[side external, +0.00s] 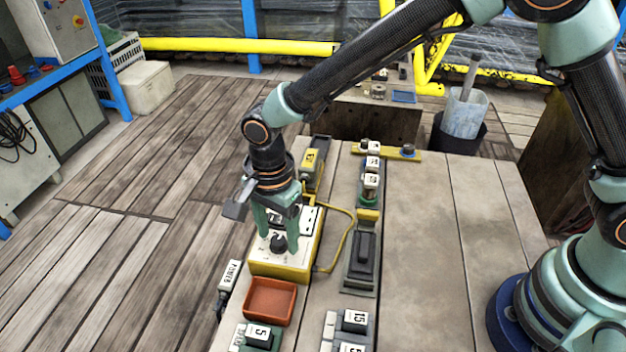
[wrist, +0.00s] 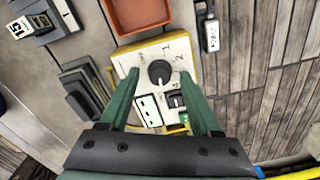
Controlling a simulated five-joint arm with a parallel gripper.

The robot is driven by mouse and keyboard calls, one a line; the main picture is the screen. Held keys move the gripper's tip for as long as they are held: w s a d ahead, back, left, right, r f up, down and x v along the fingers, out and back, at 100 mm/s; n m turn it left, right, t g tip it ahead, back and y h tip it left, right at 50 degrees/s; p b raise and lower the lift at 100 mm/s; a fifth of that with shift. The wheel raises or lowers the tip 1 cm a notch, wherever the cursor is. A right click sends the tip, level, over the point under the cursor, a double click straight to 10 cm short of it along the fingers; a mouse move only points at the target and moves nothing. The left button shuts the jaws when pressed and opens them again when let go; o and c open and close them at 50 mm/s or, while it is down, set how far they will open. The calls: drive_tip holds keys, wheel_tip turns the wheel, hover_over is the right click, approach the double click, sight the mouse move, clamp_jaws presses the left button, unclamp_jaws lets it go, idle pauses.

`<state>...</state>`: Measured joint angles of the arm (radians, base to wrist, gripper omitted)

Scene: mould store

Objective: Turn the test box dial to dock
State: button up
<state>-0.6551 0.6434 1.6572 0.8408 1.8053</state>
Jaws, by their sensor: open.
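The test box (side external: 282,270) is a yellow case with a pale top face, on the left part of the table. Its black round dial (side external: 278,243) is low on that face in the side view. In the wrist view the dial (wrist: 159,73) sits on the test box's pale panel (wrist: 128,62), near printed marks 1 and 2. A smaller black switch is also on the panel. I cannot read a dock mark or the pointer's direction. My gripper (side external: 275,238) is over the box, pointing down. In the wrist view my gripper (wrist: 159,75) is open, one green finger on each side of the dial.
An orange tray (side external: 270,301) lies just in front of the box. A small labelled block (side external: 230,276) is at its left. A yellow cable (side external: 350,235) loops on the right, beside a dark device (side external: 363,252). Numbered blocks (side external: 354,320) stand nearby. The table's right part is clear.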

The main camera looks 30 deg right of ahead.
sight(278, 240)
wheel_tip(278, 240, up, 12)
idle(0.5)
drive_tip(key=d+r+n+t, duration=0.1)
drive_tip(key=d+r+n, duration=0.25)
drive_tip(key=d, duration=0.35)
drive_tip(key=d+r+n+t, duration=0.15)
drive_tip(key=d+r, duration=0.25)
drive_tip(key=d, duration=0.4)
drive_tip(key=s+d+n+t, duration=0.3)
drive_tip(key=s+d+n, duration=0.4)
drive_tip(key=d, duration=0.5)
drive_tip(key=shift+s+d+f+n, duration=0.2)
drive_tip(key=shift+s+d+n, duration=0.15)
drive_tip(key=shift+n, duration=0.25)
